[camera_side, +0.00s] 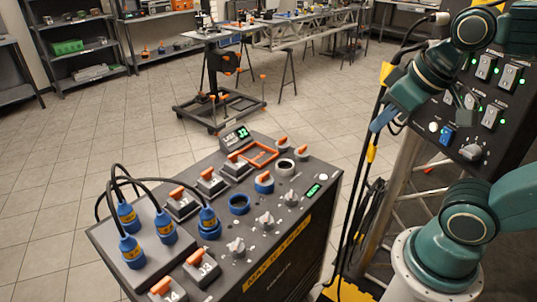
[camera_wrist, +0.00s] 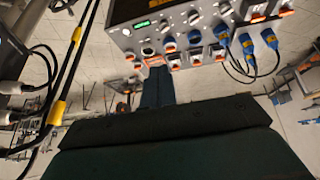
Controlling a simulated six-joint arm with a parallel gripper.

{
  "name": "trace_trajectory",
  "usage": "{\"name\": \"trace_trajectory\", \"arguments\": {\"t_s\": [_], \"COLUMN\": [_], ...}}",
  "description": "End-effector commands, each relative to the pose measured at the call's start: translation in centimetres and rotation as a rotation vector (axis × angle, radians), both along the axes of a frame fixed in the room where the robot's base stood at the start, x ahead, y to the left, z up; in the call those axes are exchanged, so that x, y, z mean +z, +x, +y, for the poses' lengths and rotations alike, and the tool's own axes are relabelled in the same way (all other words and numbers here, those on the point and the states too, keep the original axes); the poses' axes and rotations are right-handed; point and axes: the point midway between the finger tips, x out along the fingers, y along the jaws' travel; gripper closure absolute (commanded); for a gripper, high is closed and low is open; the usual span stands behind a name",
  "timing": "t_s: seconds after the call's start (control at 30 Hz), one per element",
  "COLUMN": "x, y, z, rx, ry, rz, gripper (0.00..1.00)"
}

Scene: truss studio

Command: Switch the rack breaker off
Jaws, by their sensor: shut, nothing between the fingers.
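My gripper (camera_side: 381,120) is shut and empty, with its blue fingers held in the air in front of the upright rack panel (camera_side: 463,103) at the right of the side view. In the wrist view the gripper (camera_wrist: 157,75) points toward the console, which shows upside down. The rack panel carries several light switches, such as one switch (camera_side: 509,78) and a lower one (camera_side: 491,116), with green lights beside them. Which switch is the rack breaker I cannot tell. My arm hides part of the panel.
A dark console (camera_side: 325,172) stands in front, with orange-handled switches, knobs and a green display (camera_side: 236,137). Blue plugs (camera_side: 128,216) with black cables stand on its left. Black cables with yellow bands (camera_side: 371,153) hang between console and rack. Open floor lies behind.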

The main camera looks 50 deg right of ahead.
Motion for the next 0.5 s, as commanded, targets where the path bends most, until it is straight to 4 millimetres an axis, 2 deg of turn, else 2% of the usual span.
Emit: {"name": "trace_trajectory", "arguments": {"t_s": [0.23, 0.5], "x": [1.5, 3.2], "y": [0.7, 0.5], "z": [-3.9, -8.3], "rx": [-0.137, -0.302], "ry": [-0.079, -0.171], "rz": [0.003, 0.023], "gripper": [1.0, 1.0]}}
